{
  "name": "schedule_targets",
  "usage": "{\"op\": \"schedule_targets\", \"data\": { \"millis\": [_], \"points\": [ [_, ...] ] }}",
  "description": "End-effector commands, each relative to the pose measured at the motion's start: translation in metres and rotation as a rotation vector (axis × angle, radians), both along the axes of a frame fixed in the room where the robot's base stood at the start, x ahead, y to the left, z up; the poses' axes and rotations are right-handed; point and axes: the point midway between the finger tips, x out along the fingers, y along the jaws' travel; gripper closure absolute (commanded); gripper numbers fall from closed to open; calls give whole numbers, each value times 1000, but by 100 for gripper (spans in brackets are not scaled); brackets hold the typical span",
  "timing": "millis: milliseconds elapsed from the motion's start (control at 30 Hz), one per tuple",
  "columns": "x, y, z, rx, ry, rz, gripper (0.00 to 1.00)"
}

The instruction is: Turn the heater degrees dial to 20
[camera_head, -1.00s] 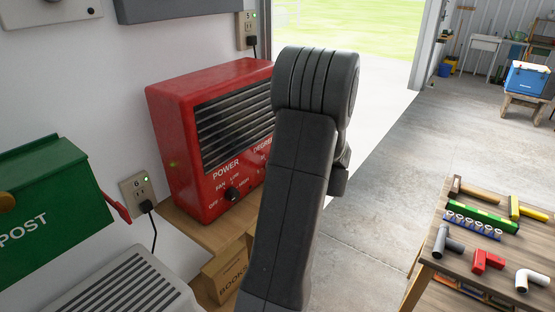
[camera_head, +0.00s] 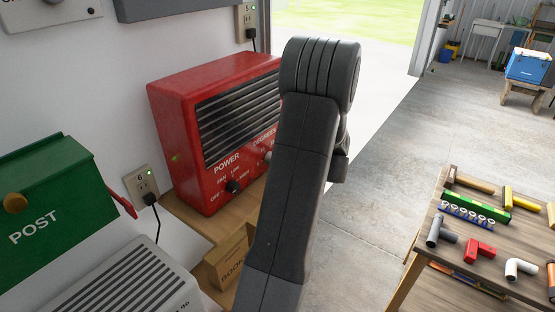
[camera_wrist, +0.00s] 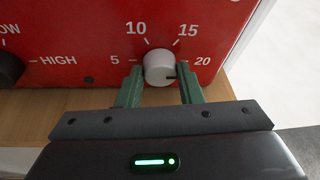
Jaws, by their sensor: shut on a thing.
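The red heater (camera_head: 180,125) stands on a wooden surface against the wall in the head view. In the wrist view its degrees dial (camera_wrist: 156,60) is a pale round knob with the numbers 5, 10, 15 and 20 around it. A dark mark on the dial's right side points rightward, roughly toward the 20 side. My gripper (camera_wrist: 160,78) has its two green fingers on either side of the dial, shut on it. In the head view my arm hides the gripper and part of the degrees scale.
The black power knob (camera_head: 233,186) is left of the degrees dial. A green post box (camera_head: 60,205) and a wall outlet (camera_head: 142,186) are to the heater's left. A workbench with tools (camera_head: 430,285) stands at right, with open floor between.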

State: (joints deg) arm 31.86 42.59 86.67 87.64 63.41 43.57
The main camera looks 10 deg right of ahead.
Motion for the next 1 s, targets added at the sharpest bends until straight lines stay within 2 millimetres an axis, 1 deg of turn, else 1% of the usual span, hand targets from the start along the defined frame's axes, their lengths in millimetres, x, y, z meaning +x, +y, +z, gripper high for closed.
{"op": "schedule_targets", "data": {
  "millis": [33, 67, 100, 367, 500, 667, 800, 1000],
  "points": [
    [0, 0, 0, 1, 1, -1, 90],
    [0, 0, 0, 1, 1, -1, 61],
    [0, 0, 0, 1, 1, 0, 58],
    [0, 0, 0, 0, 0, -1, 58],
    [-7, -7, 3, 0, -1, -4, 58],
    [-29, -25, 11, -2, -2, -5, 58],
    [-54, -44, 21, -1, -3, -5, 58],
    [-85, -68, 34, -1, -1, -5, 58]
  ]
}}
